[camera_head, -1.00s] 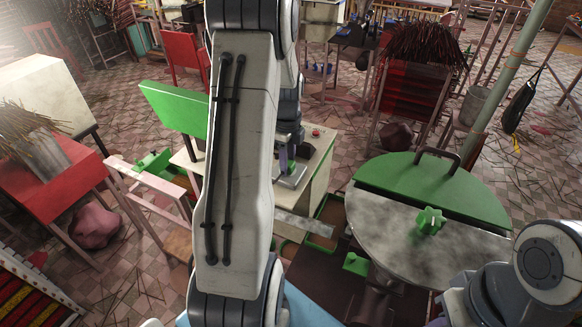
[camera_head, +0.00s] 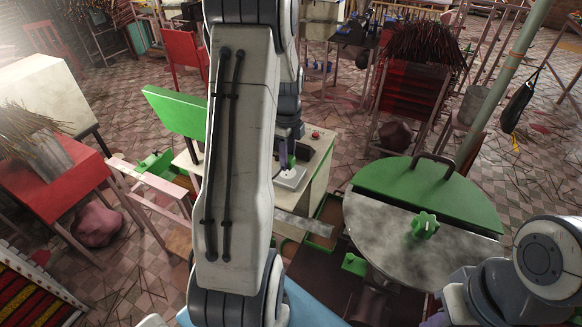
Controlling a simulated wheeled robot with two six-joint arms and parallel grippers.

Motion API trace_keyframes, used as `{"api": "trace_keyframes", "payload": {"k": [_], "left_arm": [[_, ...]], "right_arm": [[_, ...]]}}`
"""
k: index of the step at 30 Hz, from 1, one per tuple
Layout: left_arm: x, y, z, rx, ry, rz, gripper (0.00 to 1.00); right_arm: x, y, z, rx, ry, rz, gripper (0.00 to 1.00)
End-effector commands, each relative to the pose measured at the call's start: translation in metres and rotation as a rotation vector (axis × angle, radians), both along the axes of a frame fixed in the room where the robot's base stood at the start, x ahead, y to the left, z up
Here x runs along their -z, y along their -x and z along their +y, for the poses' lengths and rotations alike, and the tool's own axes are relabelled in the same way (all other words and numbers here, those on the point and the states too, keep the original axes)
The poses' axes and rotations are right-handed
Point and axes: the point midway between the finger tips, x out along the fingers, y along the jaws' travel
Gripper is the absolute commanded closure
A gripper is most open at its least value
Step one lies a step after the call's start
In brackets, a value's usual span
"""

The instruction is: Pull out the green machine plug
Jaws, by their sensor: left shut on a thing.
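The green plug (camera_head: 291,161) shows as a small green piece at the fingers of my left gripper (camera_head: 284,157). This gripper, with a purple finger, is shut on it just above a pale grey plate (camera_head: 290,179) on the white machine cabinet (camera_head: 319,166). I cannot tell whether the plug is still seated. My left arm hides much of the cabinet's left side. My right arm reaches in at the lower right, and its gripper is out of view.
A round metal table (camera_head: 385,238) with a green half and a green knob (camera_head: 425,225) stands at the right. A green panel (camera_head: 175,112) rises left of my arm. A red stool (camera_head: 62,180) with incense sticks stands farther left. A pole (camera_head: 500,80) rises at the right.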

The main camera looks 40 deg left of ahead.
Motion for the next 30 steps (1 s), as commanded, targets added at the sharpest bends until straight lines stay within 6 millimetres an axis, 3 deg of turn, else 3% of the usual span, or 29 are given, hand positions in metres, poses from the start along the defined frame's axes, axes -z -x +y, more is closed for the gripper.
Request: {"api": "trace_keyframes", "payload": {"k": [21, 30], "left_arm": [[-0.031, 0.000, 0.000, 0.000, 0.000, -0.001, 1.00], [-0.032, 0.000, 0.000, 0.000, 0.000, -0.001, 1.00]], "right_arm": [[-0.026, 0.000, 0.000, 0.000, 0.000, 0.000, 1.00], [-0.026, 0.000, 0.000, 0.000, 0.000, 0.000, 1.00]]}}
